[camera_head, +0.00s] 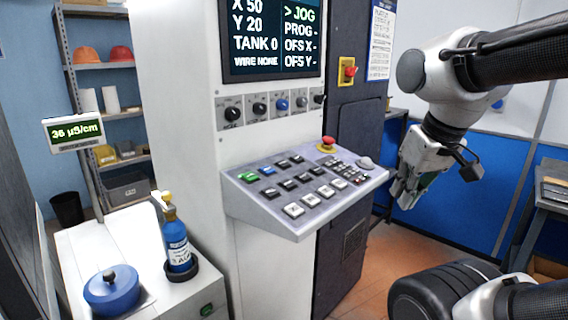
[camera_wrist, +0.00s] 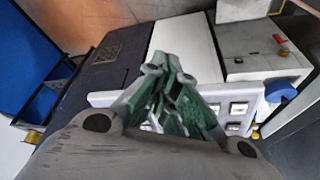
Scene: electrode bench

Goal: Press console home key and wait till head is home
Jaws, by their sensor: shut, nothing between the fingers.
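The grey console (camera_head: 300,187) juts from the white machine with rows of white, black, green and blue keys. The key labels are too small to read, so I cannot tell which is the home key. The screen (camera_head: 271,38) above it reads X 50, Y 20, TANK 0, WIRE NONE, with JOG marked. My gripper (camera_head: 404,197) is shut and empty, to the right of the console and apart from it in the head view. In the wrist view the green-padded fingers (camera_wrist: 172,80) meet in front of the console (camera_wrist: 105,98) and hide part of its keys. The machine's head is not visible.
A red mushroom button (camera_head: 328,142) stands at the console's back edge, and a red switch (camera_head: 350,71) is on the dark cabinet. A row of knobs (camera_head: 260,107) lies above the keys. A blue bottle (camera_head: 177,245) and blue lidded pot (camera_head: 112,290) stand at the lower left.

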